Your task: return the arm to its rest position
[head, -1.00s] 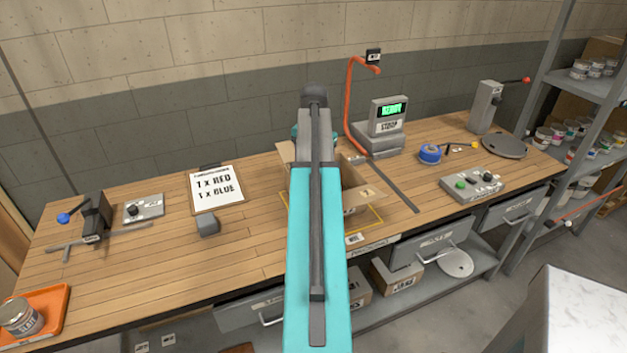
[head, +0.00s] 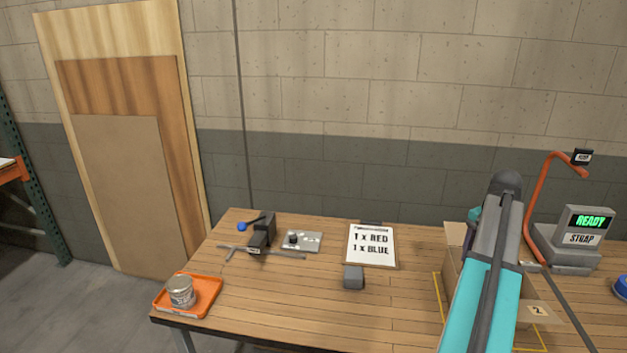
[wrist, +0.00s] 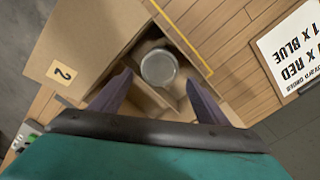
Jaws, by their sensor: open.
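My arm (head: 483,300) reaches over the right part of the workbench in the head view and hides much of an open cardboard box (head: 455,236). In the wrist view my gripper (wrist: 160,88) is open, its two dark fingers apart, over the open box (wrist: 95,45). A round metal can (wrist: 159,67) sits inside a box compartment, between and beyond the fingertips. Nothing is seen gripped. Whether the fingers touch the box walls I cannot tell.
An order card (head: 371,246) reads 1 x red, 1 x blue. An orange tray (head: 207,297) with a can (head: 181,291) is at the bench's left end. A strap machine (head: 570,243) showing READY stands right.

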